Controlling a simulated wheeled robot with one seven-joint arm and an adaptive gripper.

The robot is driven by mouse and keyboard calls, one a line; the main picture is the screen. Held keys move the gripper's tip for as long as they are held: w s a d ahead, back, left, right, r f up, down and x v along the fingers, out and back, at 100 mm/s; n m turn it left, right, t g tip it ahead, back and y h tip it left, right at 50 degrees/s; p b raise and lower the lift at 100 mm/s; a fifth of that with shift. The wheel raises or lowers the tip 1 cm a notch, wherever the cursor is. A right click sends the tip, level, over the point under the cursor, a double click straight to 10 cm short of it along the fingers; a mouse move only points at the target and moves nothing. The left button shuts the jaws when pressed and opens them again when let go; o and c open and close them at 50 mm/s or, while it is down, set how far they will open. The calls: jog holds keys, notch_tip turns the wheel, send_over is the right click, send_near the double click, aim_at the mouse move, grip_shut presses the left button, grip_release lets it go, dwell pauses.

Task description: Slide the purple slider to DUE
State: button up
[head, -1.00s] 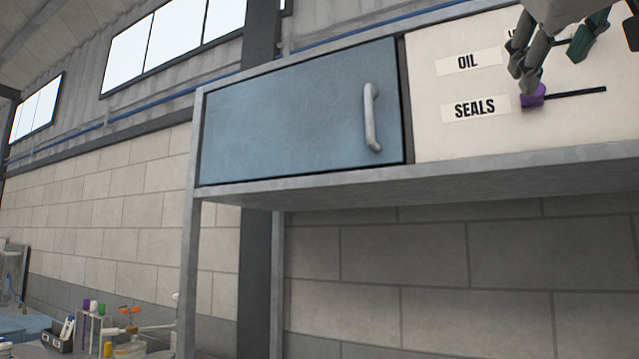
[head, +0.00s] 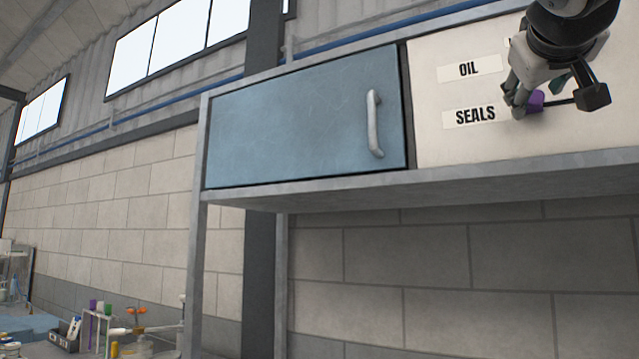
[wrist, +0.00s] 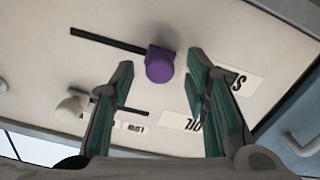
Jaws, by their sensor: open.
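The purple slider (head: 537,101) sits on the pale panel (head: 440,145), just right of the SEALS label (head: 476,115). In the wrist view the purple slider (wrist: 160,66) is at the SEALS end of its dark straight track (wrist: 105,41). My gripper (head: 540,98) is at the panel and partly covers the slider and track in the head view. In the wrist view my gripper (wrist: 160,62) is open, with one finger on each side of the slider and visible gaps. A DUE label does not show in either view.
An OIL label (head: 468,69) is above SEALS; a second track with a pale knob (wrist: 72,104) shows in the wrist view. A blue cabinet door (head: 300,120) with a grey handle (head: 374,124) is left of the panel. A metal shelf edge (head: 450,178) runs below.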

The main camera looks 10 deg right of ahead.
jog(key=shift+w+d, duration=0.3)
jog(key=shift+w, duration=0.1)
grip_shut()
jog(key=s+d, duration=0.1)
jog(key=d, duration=0.1)
jog(key=s+d+p, duration=0.1)
jog(key=d, duration=0.1)
jog(key=shift+s, duration=0.35)
jog(key=shift+w+a, duration=0.1)
jog(key=shift+a, duration=0.1)
